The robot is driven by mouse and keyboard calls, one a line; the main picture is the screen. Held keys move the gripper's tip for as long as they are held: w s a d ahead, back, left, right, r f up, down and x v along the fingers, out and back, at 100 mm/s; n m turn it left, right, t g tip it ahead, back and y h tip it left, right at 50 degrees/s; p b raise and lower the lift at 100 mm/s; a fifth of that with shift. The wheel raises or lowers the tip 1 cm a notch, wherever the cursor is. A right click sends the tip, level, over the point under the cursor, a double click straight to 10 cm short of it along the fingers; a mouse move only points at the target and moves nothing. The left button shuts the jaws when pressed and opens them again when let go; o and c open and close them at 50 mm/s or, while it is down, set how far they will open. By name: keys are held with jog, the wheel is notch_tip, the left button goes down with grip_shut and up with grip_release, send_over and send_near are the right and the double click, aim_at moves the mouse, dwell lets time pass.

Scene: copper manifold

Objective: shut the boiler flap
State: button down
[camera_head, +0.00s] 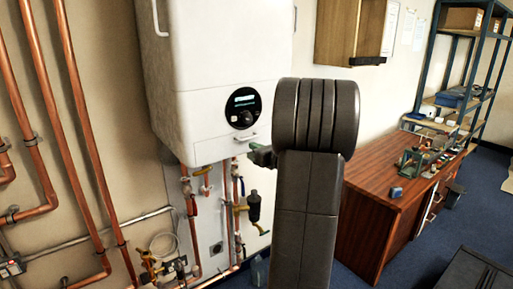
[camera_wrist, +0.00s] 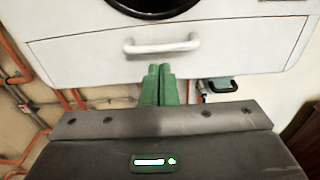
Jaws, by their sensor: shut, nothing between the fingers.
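The white boiler (camera_head: 220,45) hangs on the wall. How far the flap stands from the boiler body is hard to tell. My gripper (camera_head: 262,154) has green fingers, shut and empty, at the flap's lower edge. In the wrist view the fingertips (camera_wrist: 160,68) show just below the handle, around nothing. My arm hides part of the scene right of the flap.
Copper pipes (camera_head: 85,130) run down the wall at left. Valves and pipes (camera_head: 205,190) hang under the boiler. A wooden desk (camera_head: 375,205) with small items stands at right. A wall cabinet (camera_head: 350,30) and a shelf rack (camera_head: 465,80) are behind it.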

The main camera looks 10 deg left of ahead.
jog(key=s+d+r, duration=0.4)
jog(key=d+r, duration=0.1)
jog(key=r, duration=0.2)
jog(key=shift+s+d, duration=0.3)
jog(key=shift+s, duration=0.05)
jog(key=w+a+f+p, duration=0.2)
jog(key=w+a+f, duration=0.3)
jog(key=f, duration=0.1)
jog(key=shift+w+a, duration=0.2)
jog(key=shift+a, duration=0.1)
dwell(0.5)
